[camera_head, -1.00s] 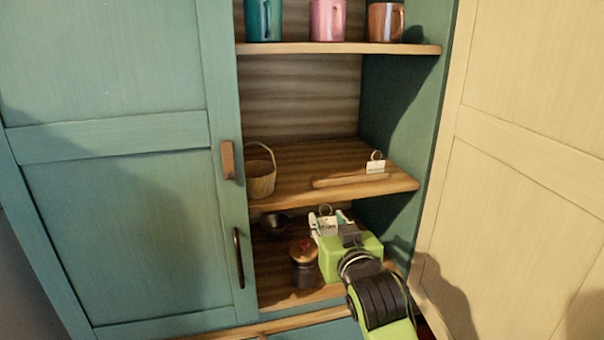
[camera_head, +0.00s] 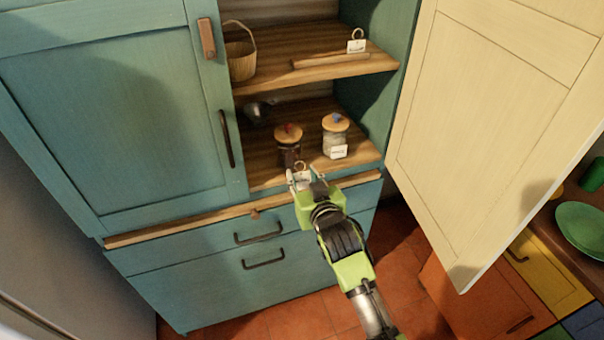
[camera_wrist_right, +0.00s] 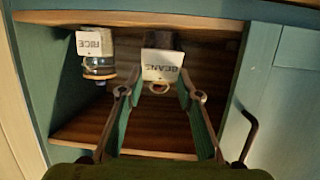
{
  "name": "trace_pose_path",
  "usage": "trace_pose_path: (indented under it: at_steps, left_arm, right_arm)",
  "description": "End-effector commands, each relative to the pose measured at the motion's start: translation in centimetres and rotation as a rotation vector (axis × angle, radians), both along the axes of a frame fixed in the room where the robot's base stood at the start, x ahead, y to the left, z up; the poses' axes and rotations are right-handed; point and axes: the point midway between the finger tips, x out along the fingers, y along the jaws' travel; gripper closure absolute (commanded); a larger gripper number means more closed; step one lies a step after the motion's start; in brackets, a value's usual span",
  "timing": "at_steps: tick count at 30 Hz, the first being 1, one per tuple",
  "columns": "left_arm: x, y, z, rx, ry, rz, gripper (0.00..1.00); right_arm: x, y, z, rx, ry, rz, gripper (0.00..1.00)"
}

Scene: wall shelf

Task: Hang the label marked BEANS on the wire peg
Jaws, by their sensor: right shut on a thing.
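A white label marked BEANS (camera_wrist_right: 161,72) with a ring at one edge is between my right gripper's fingertips (camera_wrist_right: 160,84) in the right wrist view; its lettering appears upside down. In the head view the label (camera_head: 301,178) and right gripper (camera_head: 304,176) are just in front of a dark jar (camera_head: 288,147) with a wooden lid, on the lower shelf. The right gripper is shut on the label. I cannot tell whether label and jar touch. I cannot make out the wire peg clearly; the label and gripper may hide it. My left gripper is not in view.
A pale jar (camera_head: 334,141) with a label marked RICE (camera_wrist_right: 89,42) stands right of the dark jar in the head view. A small dark bowl (camera_head: 258,112) is behind. The upper shelf holds a basket (camera_head: 240,62) and another label (camera_head: 356,46). The cream door (camera_head: 490,110) is open.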

Motion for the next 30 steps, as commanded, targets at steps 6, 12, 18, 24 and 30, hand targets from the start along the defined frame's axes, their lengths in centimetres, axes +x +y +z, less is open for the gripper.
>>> trace_pose_path:
  at_steps: [6, 12, 18, 24, 30]
  left_arm:
    - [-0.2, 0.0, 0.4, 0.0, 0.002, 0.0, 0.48]
    - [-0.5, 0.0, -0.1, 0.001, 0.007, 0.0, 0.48]
    - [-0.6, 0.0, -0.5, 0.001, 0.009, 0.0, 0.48]
    - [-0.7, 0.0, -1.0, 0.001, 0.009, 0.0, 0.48]
    - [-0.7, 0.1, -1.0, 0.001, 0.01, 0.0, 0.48]
  right_arm:
    - [0.2, 0.1, 0.0, -0.001, 0.0, 0.0, 0.75]
    - [1.4, 0.4, -0.1, 0.001, -0.001, 0.001, 0.75]
    - [2.5, 0.7, -0.2, 0.0, 0.0, 0.0, 0.75]
    - [3.7, 0.9, -0.3, 0.0, 0.0, 0.0, 0.75]
    - [4.1, 1.1, -0.2, 0.0, 0.0, 0.0, 0.75]
